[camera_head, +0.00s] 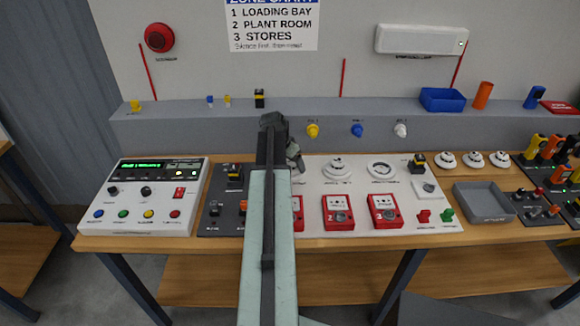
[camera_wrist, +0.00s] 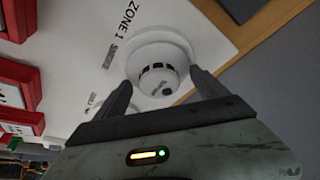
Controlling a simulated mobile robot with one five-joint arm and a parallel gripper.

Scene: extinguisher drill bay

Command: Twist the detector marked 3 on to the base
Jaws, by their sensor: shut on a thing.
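A white round smoke detector (camera_wrist: 162,76) with dark slots shows between the fingers of my gripper (camera_wrist: 161,80) in the wrist view. My gripper is shut on it. Its dark mark is too small to read. The wider white base (camera_wrist: 133,64) is right behind it, beside the printing "ZONE 1 SMOKE"; I cannot tell whether the detector is locked in. A second round white base (camera_head: 382,170) is to the right.
Three white detectors (camera_head: 473,159) stand in a row at right, behind a grey tray (camera_head: 484,203). Red call points (camera_head: 384,211) line the front of the white board (camera_head: 310,235). The control panel (camera_head: 142,196) is at left. A grey ledge (camera_head: 200,130) runs behind the bench.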

